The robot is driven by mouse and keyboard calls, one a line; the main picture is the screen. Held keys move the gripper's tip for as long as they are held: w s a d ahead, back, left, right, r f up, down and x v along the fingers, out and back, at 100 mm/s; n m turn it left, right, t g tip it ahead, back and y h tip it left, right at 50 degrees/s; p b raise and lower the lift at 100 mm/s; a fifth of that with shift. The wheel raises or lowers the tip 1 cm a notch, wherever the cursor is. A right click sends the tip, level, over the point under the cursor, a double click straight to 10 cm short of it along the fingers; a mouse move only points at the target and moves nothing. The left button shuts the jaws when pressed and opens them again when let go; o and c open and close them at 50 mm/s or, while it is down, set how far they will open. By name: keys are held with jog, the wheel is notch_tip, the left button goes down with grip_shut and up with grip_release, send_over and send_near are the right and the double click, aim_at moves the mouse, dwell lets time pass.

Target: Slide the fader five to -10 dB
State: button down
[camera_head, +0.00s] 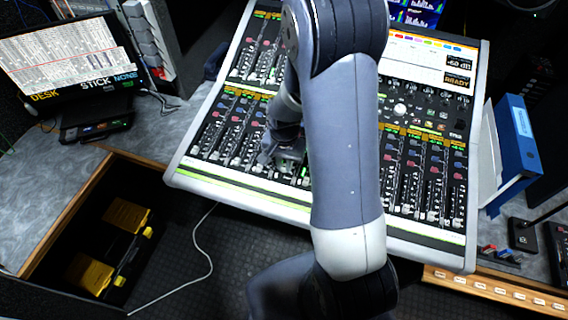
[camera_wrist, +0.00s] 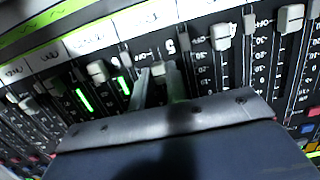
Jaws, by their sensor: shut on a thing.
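The mixing console (camera_head: 300,200) fills the middle of the head view, with rows of faders and a pale front edge. My gripper (camera_head: 268,157) is down at the lower fader bank, left of the middle; my arm hides much of it. In the wrist view my gripper's (camera_wrist: 161,78) two fingers are close together around a small pale fader cap (camera_wrist: 158,69), beside a label reading 5 (camera_wrist: 184,43). The cap is partly hidden by the fingers and sits near the OFF end of its scale. Other pale caps (camera_wrist: 221,37) show on both sides. A console display (camera_head: 459,62) reads -60 dB.
A neighbouring fader cap (camera_wrist: 97,71) stands close left of the fingers in the wrist view. A laptop-like screen (camera_head: 70,65) is at the left, an open drawer with yellow items (camera_head: 128,215) at lower left, and a blue binder (camera_head: 517,135) at the right.

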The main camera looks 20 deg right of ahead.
jog(key=w+d, duration=0.2)
jog(key=shift+w+r, duration=0.2)
jog(key=shift+w, duration=0.15)
jog(key=c, duration=1.4)
grip_release()
jog(key=shift+r, duration=0.1)
notch_tip(320, 180, up, 11)
jog(key=shift+f+b, duration=0.2)
jog(key=shift+b, duration=0.25)
